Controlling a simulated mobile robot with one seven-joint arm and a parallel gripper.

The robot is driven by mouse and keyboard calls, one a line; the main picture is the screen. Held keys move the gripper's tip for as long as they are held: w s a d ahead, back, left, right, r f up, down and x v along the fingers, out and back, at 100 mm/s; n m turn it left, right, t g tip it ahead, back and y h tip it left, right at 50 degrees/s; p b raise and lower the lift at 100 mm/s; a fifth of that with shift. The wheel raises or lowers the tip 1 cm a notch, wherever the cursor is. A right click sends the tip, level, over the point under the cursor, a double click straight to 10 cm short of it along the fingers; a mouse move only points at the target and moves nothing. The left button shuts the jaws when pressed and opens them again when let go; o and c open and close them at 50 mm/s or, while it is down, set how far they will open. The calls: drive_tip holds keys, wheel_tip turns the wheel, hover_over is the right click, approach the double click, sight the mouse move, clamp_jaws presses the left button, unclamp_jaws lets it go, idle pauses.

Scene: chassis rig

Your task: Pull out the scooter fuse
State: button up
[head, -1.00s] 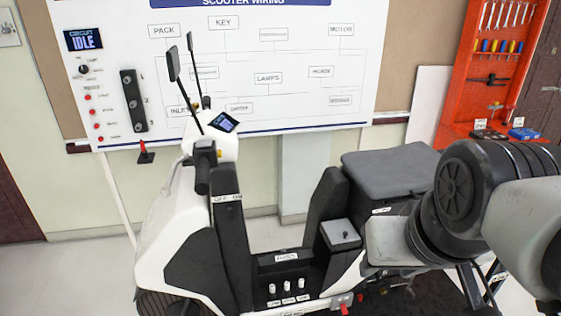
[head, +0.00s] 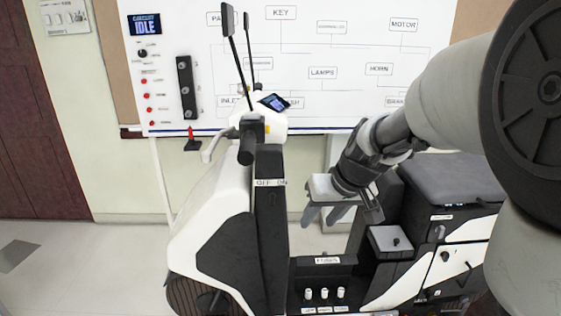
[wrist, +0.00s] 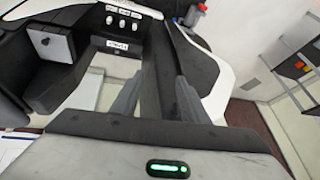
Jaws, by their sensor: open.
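The white and black scooter (head: 205,225) stands in front of a wiring board. Three small white plugs stand in a row on its black footwell, the middle one here (head: 324,293); they also show at the top of the wrist view (wrist: 123,22). I cannot read their labels or tell which is the fuse. A labelled black panel (head: 325,272) lies just behind them. My gripper (head: 324,220) is open and empty, pointing down above the footwell, higher than the plugs and apart from them. Its spread fingers also show in the wrist view (wrist: 157,92).
A grey-lidded box with a black knob (head: 390,239) sits right of the footwell, below the seat (head: 455,180). The handlebar and mirrors (head: 228,20) rise at the left. The wiring board (head: 340,50) stands behind, with a display reading IDLE (head: 145,24).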

drive_tip(key=w+d+f+b, duration=0.15)
drive_tip(key=w+f, duration=0.25)
drive_tip(key=f, duration=0.4)
drive_tip(key=w+f+b, duration=0.3)
drive_tip(key=w+f, duration=0.2)
drive_tip(key=f, duration=0.3)
drive_tip(key=n+h+b, duration=0.1)
drive_tip(key=b, duration=0.4)
approach(309, 291)
drive_tip(key=shift+g, duration=0.4)
drive_tip(key=b+x, duration=0.1)
drive_tip(key=x, duration=0.2)
drive_tip(key=b+x, duration=0.1)
drive_tip(key=x, duration=0.2)
drive_tip(key=b+x, duration=0.1)
drive_tip(key=x, duration=0.2)
drive_tip(key=shift+w, duration=0.3)
clamp_jaws()
drive_tip(key=shift+r, duration=0.1)
drive_tip(key=shift+r+p, duration=0.8)
drive_tip(key=shift+r, duration=1.6)
